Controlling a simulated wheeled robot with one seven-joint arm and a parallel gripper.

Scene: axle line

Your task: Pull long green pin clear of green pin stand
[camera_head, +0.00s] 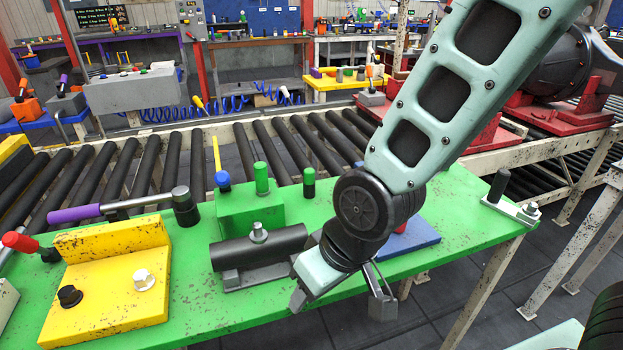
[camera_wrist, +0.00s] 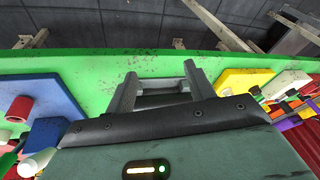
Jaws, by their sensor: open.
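The green pin stand (camera_head: 235,212) is a green block on the green table in the head view. A plain green pin (camera_head: 262,178) stands upright in its top, and it looks like the long green pin. A blue-topped pin (camera_head: 222,180) stands to its left. A green pin with a dark lower part (camera_head: 309,182) stands to the right; its base is hard to place. My gripper (camera_head: 340,302) is open and empty near the table's front edge, to the right of and nearer than the stand. Its fingers (camera_wrist: 160,88) show apart in the wrist view, where I cannot make out the stand.
A dark cylinder on a grey cradle (camera_head: 260,250) lies in front of the stand. A yellow fixture (camera_head: 110,265) and a purple-handled tool (camera_head: 75,214) are at left. A blue plate (camera_wrist: 45,95) with a red cylinder (camera_wrist: 20,108) is beside my gripper. A roller conveyor (camera_head: 140,160) runs behind.

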